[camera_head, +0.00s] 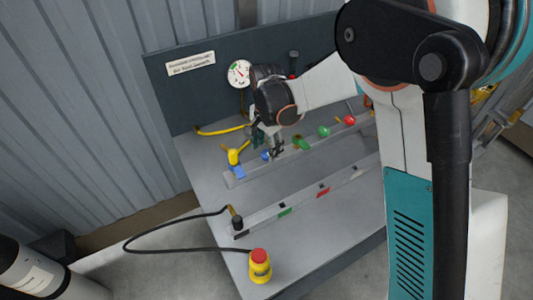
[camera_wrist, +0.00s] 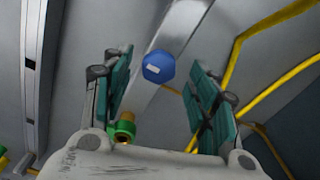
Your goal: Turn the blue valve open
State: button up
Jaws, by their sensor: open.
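The blue valve knob (camera_wrist: 158,66) shows in the wrist view as a blue many-sided knob with a pale mark. It sits on a grey rail between and beyond the two teal finger pads. My gripper (camera_wrist: 162,95) is open, with a finger on each side of the knob and no visible contact. In the head view, the small blue knob (camera_head: 265,156) lies just left of my gripper (camera_head: 275,150), which points down over the rail. The fingertips are small there and partly hidden by the wrist.
A green valve (camera_head: 303,142) and a red knob (camera_head: 350,120) stand to the right on the rail, a yellow valve (camera_head: 235,155) to the left. A gauge (camera_head: 239,74) is on the back panel. A yellow-and-red button (camera_head: 260,265) stands at the front.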

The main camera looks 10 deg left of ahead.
aim_at(267, 155)
jog(key=shift+f, duration=1.1)
jog(key=c, duration=1.1)
jog(key=shift+o, duration=0.2)
